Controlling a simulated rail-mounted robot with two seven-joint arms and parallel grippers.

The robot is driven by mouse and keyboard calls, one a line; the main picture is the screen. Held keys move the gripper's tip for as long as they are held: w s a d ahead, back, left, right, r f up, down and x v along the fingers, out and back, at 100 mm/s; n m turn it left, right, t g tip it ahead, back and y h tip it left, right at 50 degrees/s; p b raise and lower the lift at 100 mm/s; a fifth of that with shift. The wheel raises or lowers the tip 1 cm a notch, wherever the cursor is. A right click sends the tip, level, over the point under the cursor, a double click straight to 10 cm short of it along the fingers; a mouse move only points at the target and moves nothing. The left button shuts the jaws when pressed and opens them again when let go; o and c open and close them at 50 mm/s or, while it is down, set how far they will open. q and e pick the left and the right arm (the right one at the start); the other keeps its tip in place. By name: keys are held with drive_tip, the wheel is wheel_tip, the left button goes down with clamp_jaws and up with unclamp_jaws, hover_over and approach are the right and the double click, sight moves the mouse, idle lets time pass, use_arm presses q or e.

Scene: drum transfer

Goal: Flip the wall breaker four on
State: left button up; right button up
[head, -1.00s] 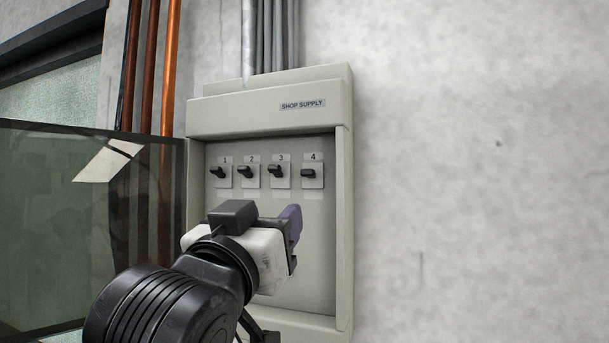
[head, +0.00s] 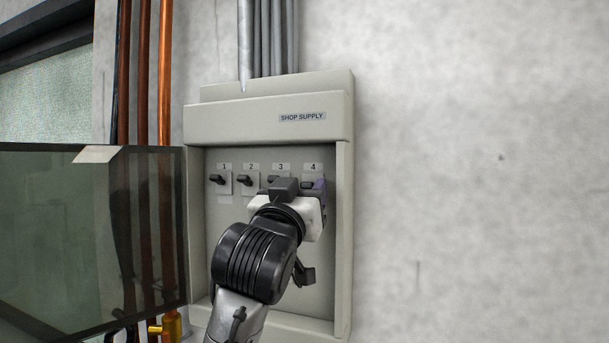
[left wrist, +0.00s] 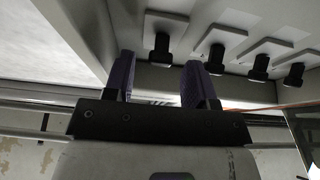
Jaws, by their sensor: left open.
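The grey breaker panel (head: 240,122), labelled SHOP SUPPLY, is on the wall with its row of breakers exposed. Breaker four (head: 312,168) is the rightmost, and my gripper hides much of it in the head view. In the left wrist view its black lever (left wrist: 161,50) shows just beyond and between the fingertips; contact cannot be told. My left gripper (head: 316,188) is open in front of breaker four, with purple fingers also seen in the left wrist view (left wrist: 158,75). I cannot tell whether lever four is on or off. My right gripper is not in view.
Breaker one (head: 217,180) and breaker two (head: 245,181) are clear of my arm; breaker three (head: 281,168) is partly hidden. A dark see-through door (head: 90,230) stands open at left, before copper pipes (head: 165,70). The wall (head: 460,180) at right is bare.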

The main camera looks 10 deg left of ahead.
use_arm(q)
drive_tip(key=shift+w+d+r, duration=0.1)
drive_tip(key=shift+w+r, duration=0.1)
drive_tip(key=shift+w, duration=0.3)
